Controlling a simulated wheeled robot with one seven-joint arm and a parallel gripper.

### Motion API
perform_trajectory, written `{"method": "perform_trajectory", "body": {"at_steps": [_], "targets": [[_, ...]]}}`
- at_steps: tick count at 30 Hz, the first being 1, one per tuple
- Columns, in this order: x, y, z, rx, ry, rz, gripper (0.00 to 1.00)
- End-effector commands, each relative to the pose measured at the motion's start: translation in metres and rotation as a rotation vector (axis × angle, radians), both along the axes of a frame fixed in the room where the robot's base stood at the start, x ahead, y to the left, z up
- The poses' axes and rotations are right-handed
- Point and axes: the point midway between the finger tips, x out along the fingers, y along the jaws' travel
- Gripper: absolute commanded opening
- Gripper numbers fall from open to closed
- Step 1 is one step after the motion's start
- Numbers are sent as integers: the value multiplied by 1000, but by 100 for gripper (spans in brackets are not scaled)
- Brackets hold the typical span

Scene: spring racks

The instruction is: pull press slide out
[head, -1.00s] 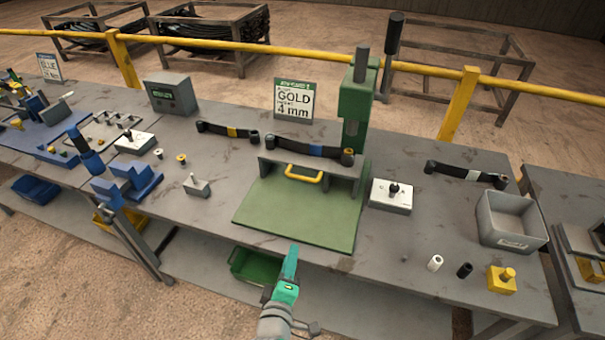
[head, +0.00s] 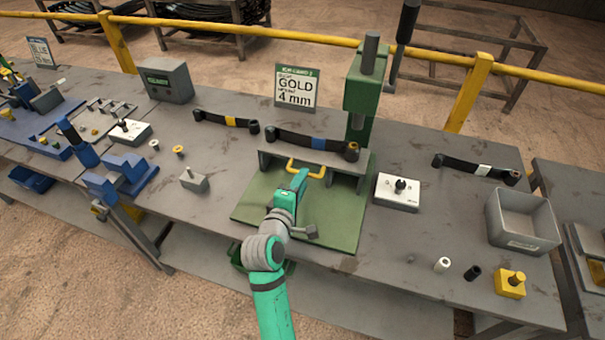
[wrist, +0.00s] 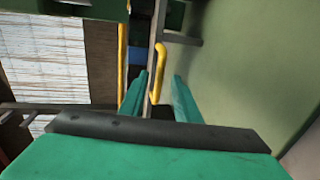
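The press slide is a grey shelf-like part (head: 346,167) on a green press base (head: 335,226), with a yellow handle (head: 321,174) on its front. A black leaf spring with a blue band (head: 295,138) lies across its top. My gripper (head: 300,177) is over the green base, right at the handle, and its arm hides part of the base. In the wrist view, the fingers of my gripper (wrist: 158,88) are apart. The yellow handle (wrist: 159,68) shows just ahead of them, partly in line with the gap. I cannot tell whether they touch it.
A green press column (head: 365,85) stands behind the slide. A white switch box (head: 397,193) is to the right, and a grey bin (head: 523,222) farther right. A small grey block (head: 195,181) stands to the left. The sign (head: 296,88) reads GOLD 4 mm.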

Motion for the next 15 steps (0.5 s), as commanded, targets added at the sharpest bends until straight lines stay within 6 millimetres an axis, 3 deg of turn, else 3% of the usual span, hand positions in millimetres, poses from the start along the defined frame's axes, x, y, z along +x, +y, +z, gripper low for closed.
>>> {"method": "perform_trajectory", "body": {"at_steps": [6, 15], "targets": [[28, -1, -6, 0, 0, 11, 30], [39, -3, -8, 1, -1, 15, 30]]}}
